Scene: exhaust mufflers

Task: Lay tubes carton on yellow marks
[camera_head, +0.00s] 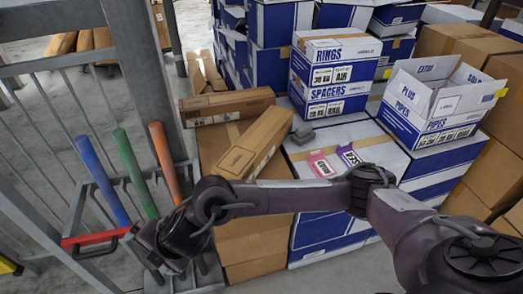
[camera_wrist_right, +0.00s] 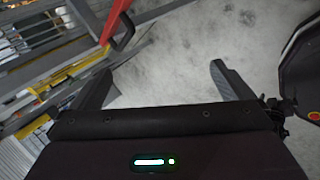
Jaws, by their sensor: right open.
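Two long brown cartons lie on the stacked boxes. One carton (camera_head: 228,104) lies crosswise behind, and the other printed carton (camera_head: 255,145) lies slanted in front. I cannot read which one is the tubes carton. Yellow marks cannot be made out clearly on the box tops. My right arm reaches across from the right, and its gripper end is low at the left, beside the coloured bars and apart from both cartons. In the right wrist view my right gripper (camera_wrist_right: 156,90) is open and empty above grey floor. My left gripper is not in view.
Blue, green (camera_head: 135,172) and orange bars stand in a rack with a red handle (camera_head: 95,238), near my right gripper. A grey metal fence (camera_head: 40,125) is on the left. Rings and spacers boxes (camera_head: 330,75) and an open pipes box (camera_head: 440,105) stand behind.

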